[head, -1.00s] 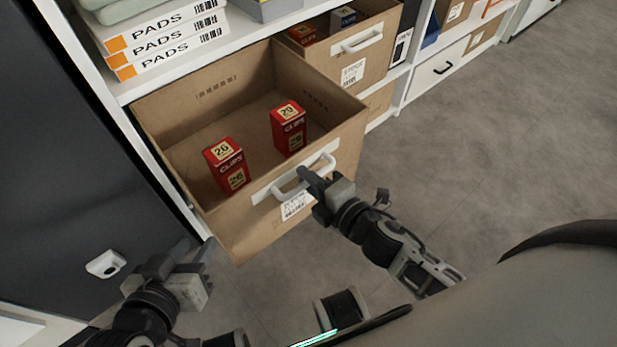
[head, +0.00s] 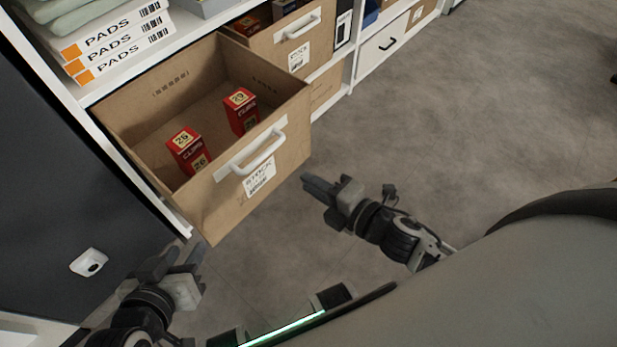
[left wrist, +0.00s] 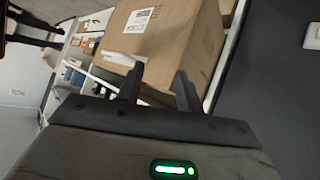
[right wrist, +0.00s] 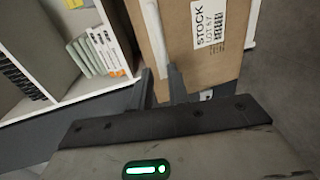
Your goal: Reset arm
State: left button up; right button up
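My right gripper (head: 308,186) is empty in the head view, just right of the pulled-out brown drawer (head: 230,205) and apart from its white handle (head: 257,152). In the right wrist view its fingers (right wrist: 161,86) have a narrow gap with nothing gripped between them; the drawer front (right wrist: 214,60) is beyond. My left gripper (head: 180,262) is low at the left in the head view, empty and apart from the drawer. In the left wrist view its fingers (left wrist: 158,88) stand wide apart, with the drawer beyond them.
Two red clip boxes (head: 187,150) (head: 241,111) stand inside the open drawer. A second brown drawer (head: 290,45) is behind it. A dark panel (head: 60,170) is at left. Grey floor (head: 430,130) is clear at right.

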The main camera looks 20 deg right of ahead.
pick_arm(q)
jog(key=shift+s+r, duration=0.35)
jog(key=shift+s, duration=0.2)
pick_arm(e)
jog(key=shift+s+d+r, duration=0.1)
jog(key=shift+s+d, duration=0.15)
jog(key=shift+s, duration=0.3)
